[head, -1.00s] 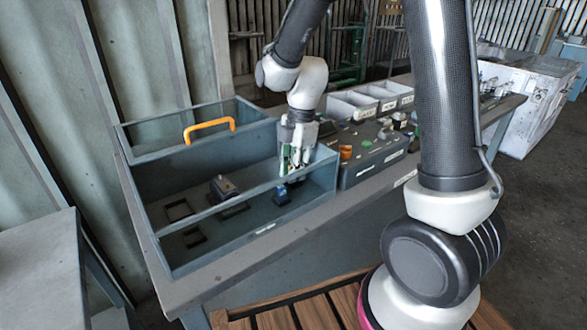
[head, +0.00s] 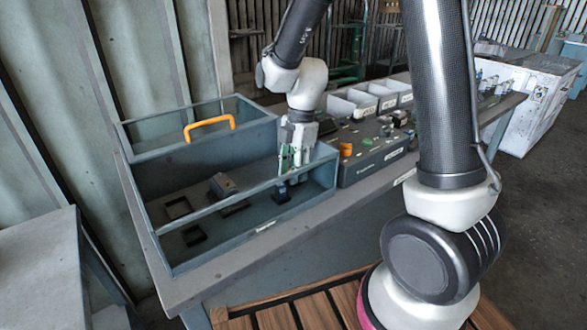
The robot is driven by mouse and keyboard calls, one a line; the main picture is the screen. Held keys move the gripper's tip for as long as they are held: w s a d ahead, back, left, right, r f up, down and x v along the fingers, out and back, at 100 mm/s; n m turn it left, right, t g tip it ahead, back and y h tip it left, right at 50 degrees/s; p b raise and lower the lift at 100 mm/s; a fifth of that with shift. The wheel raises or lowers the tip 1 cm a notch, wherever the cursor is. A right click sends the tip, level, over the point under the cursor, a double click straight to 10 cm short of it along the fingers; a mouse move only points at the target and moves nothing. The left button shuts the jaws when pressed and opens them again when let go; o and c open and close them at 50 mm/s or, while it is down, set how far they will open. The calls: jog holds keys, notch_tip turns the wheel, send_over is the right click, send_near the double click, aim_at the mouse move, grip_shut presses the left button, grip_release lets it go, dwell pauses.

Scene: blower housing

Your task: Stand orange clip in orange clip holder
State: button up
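My gripper (head: 290,163) points down inside the right end of the open grey-blue housing (head: 265,228). Green and white parts show at its fingers; whether these are finger parts or a held piece is unclear, as is whether the fingers are shut. A small dark blue piece (head: 282,193) is just below the fingertips. A small orange piece (head: 346,150) sits on the dark grey box right of the housing; I cannot tell whether it is the orange clip or its holder. No other clip or holder can be made out.
The housing has an orange handle (head: 209,128) at its back and dark square frames (head: 178,208) on its floor. A dark block (head: 222,186) stands mid-floor. The dark grey box (head: 372,163) carries several small parts. White bins (head: 352,104) stand behind it.

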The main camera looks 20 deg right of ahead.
jog(key=shift+o, duration=0.3)
notch_tip(320, 180, up, 12)
jog(key=d, duration=0.1)
jog(key=shift+w+d, duration=0.25)
jog(key=shift+d, duration=0.1)
dwell(0.3)
jog(key=s+d+r+m+t+h, duration=0.1)
jog(key=s+d+r+m+t, duration=0.1)
jog(key=s+d+m, duration=0.4)
jog(key=s+d+r+m+t, duration=0.3)
jog(key=s+d+r+m, duration=0.2)
jog(key=s+m, duration=0.8)
jog(key=d+m, duration=0.2)
jog(key=shift+s+m+h, duration=0.3)
jog(key=shift+h, duration=0.1)
